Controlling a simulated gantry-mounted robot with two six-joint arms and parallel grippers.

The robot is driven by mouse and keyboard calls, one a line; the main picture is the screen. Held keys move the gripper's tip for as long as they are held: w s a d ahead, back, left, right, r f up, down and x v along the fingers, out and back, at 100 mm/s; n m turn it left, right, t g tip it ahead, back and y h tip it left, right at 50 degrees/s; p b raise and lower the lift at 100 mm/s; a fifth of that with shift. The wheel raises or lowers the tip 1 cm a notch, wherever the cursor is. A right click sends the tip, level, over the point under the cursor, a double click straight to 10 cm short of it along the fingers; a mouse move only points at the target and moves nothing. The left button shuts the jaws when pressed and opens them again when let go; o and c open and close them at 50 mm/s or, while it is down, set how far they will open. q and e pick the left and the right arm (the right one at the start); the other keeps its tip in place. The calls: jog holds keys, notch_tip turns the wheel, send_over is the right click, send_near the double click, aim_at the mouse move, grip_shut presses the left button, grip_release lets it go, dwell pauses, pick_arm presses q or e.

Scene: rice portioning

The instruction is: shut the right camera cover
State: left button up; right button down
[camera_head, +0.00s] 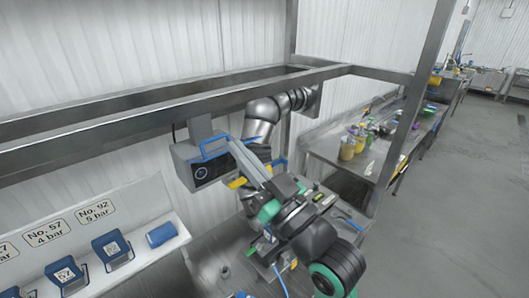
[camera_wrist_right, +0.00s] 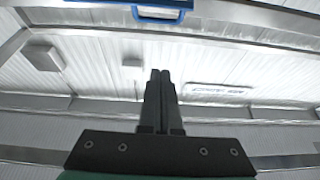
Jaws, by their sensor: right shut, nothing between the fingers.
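A grey camera housing (camera_head: 184,152) hangs below the steel beam in the head view. Its dark front with a round lens (camera_head: 202,173) shows uncovered. A blue handle (camera_head: 214,144) stands at its upper edge, where the cover seems to be raised; I cannot make out the cover's full outline. My right gripper (camera_head: 234,143) reaches in from the lower right, its tips close to the blue handle; contact cannot be told. In the right wrist view the fingers (camera_wrist_right: 160,74) are together and empty, with the blue handle (camera_wrist_right: 158,13) beyond them at the top edge. My left gripper is not in view.
A steel beam (camera_head: 110,115) runs above the housing. A silver arm (camera_head: 262,112) stands close behind it. Several blue holders (camera_head: 112,249) sit on a shelf at the lower left. A side table (camera_head: 335,149) with containers stands to the right; the floor beyond is clear.

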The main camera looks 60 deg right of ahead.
jog(key=d+f, duration=0.1)
notch_tip(320, 180, up, 4)
jog(key=p, duration=0.3)
send_over(220, 153)
jog(key=w, duration=0.1)
jog(key=shift+w+d+r, duration=0.1)
jog(key=shift+d+r, duration=0.05)
jog(key=shift+d, duration=0.1)
jog(key=f, duration=0.2)
jog(key=s+f, duration=0.1)
jog(key=shift+a+f, duration=0.1)
jog(key=shift+f, duration=0.5)
jog(key=shift+s, duration=0.1)
